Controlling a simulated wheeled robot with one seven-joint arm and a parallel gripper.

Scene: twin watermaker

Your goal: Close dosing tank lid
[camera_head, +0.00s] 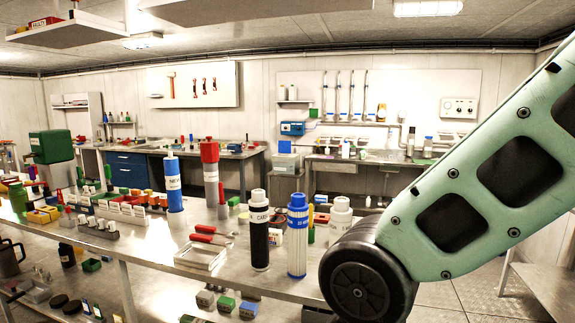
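No dosing tank or lid can be told for sure in this head camera view. A dark green box-shaped unit (52,147) stands at the far left on the long metal bench (150,250); I cannot tell whether it is the tank. My own pale green arm link with a dark round joint fills the right side and hides what lies behind it. My gripper is out of view.
On the bench stand a black cartridge (259,240), a blue-and-white cartridge (297,240), a red-topped column (211,172) and a blue column (173,185). A metal tray (200,257) lies near the front edge. Open floor (490,297) shows at lower right.

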